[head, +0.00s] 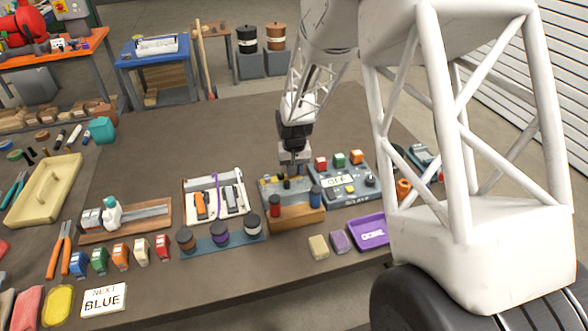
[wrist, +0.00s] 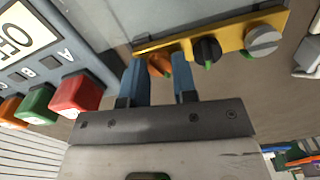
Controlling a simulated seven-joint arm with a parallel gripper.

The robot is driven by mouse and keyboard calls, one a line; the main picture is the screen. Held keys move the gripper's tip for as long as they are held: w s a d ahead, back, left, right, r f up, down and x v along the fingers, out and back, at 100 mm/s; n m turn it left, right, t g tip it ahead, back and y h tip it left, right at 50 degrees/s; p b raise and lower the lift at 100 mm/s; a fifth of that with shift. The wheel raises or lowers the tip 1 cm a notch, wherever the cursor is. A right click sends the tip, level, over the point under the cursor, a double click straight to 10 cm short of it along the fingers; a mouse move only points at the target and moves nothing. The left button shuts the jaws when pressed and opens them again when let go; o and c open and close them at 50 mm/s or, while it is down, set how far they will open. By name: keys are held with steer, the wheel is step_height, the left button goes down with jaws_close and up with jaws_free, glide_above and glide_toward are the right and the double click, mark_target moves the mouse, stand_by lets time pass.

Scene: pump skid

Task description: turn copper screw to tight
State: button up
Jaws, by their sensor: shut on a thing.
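The copper screw (wrist: 160,65) sits at one end of a yellow strip (wrist: 228,40), beside a black screw (wrist: 207,50) and a grey screw (wrist: 262,40). Green marks show near the screws. In the wrist view my gripper (wrist: 160,68) has its two blue fingers on either side of the copper screw and is shut on it. The fingers partly hide the screw, and its exact turn angle is hard to tell. In the head view my gripper (head: 291,172) points down at the back of the yellow-topped block, and it hides the copper screw there.
A grey control box (head: 345,198) with red, green and orange buttons and an OFF display stands close to the right of my gripper. Red and blue cylinders (head: 275,206) stand at the block's front. A white tray (head: 187,212) lies to the left. Bare table lies behind.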

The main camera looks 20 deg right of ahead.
steer(key=shift+m, duration=1.5)
steer(key=o, duration=0.6)
steer(key=shift+o, duration=0.2)
steer(key=shift+r, duration=0.15)
steer(key=shift+r, duration=3.8)
